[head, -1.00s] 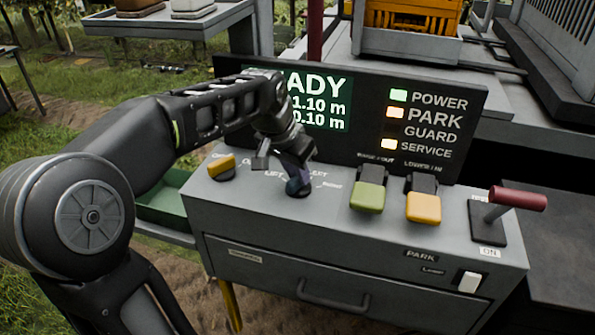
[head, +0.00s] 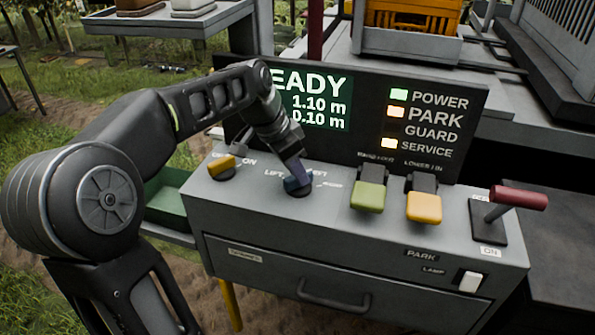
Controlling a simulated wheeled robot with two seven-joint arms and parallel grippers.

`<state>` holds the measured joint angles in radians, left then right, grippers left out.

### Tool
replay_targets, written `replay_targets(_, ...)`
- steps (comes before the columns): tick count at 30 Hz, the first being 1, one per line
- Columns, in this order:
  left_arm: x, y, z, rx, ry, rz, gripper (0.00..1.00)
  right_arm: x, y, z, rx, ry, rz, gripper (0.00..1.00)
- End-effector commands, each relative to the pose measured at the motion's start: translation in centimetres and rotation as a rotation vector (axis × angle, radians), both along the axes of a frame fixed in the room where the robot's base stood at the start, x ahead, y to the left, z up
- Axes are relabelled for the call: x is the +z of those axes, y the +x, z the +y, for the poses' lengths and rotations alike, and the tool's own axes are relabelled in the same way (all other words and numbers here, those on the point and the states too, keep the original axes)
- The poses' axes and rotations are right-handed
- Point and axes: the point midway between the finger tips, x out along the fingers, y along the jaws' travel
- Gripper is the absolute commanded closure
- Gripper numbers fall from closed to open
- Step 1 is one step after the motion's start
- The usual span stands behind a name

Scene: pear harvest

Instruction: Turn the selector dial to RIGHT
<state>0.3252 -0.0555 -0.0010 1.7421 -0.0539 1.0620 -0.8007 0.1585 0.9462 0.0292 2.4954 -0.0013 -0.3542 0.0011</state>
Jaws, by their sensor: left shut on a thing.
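The selector dial (head: 297,187) is a dark blue-grey knob on the sloped top of the grey control box. Lettering around it is partly covered; "LIFT" shows on its left and "LEFT" in part above right. The word to its right is too small to read. My left gripper (head: 296,178) reaches down onto the dial from above and is shut on it; its fingertips hide part of the knob. I cannot tell exactly which mark the dial points to. My right gripper is not in view.
A yellow switch (head: 222,166) is left of the dial. A green paddle (head: 368,196), a yellow paddle (head: 424,207) and a red-handled lever (head: 518,197) stand to the right. The display panel (head: 440,105) rises behind. A drawer handle (head: 334,301) is on the front.

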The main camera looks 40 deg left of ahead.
Motion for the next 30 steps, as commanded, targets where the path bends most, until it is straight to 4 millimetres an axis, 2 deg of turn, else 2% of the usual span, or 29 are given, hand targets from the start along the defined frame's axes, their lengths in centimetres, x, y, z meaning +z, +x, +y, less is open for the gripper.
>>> replay_targets(12, 0.04, 0.11, 0.08, -0.256, 0.0, -0.002, 1.0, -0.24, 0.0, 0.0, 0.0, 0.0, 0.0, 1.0)
replay_targets(29, 0.09, 0.08, 0.12, -0.3, 0.002, -0.002, 1.0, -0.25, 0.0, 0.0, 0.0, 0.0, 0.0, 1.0)
replay_targets(30, 0.09, 0.08, 0.12, -0.3, 0.002, -0.002, 0.79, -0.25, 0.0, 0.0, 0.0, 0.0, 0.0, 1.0)
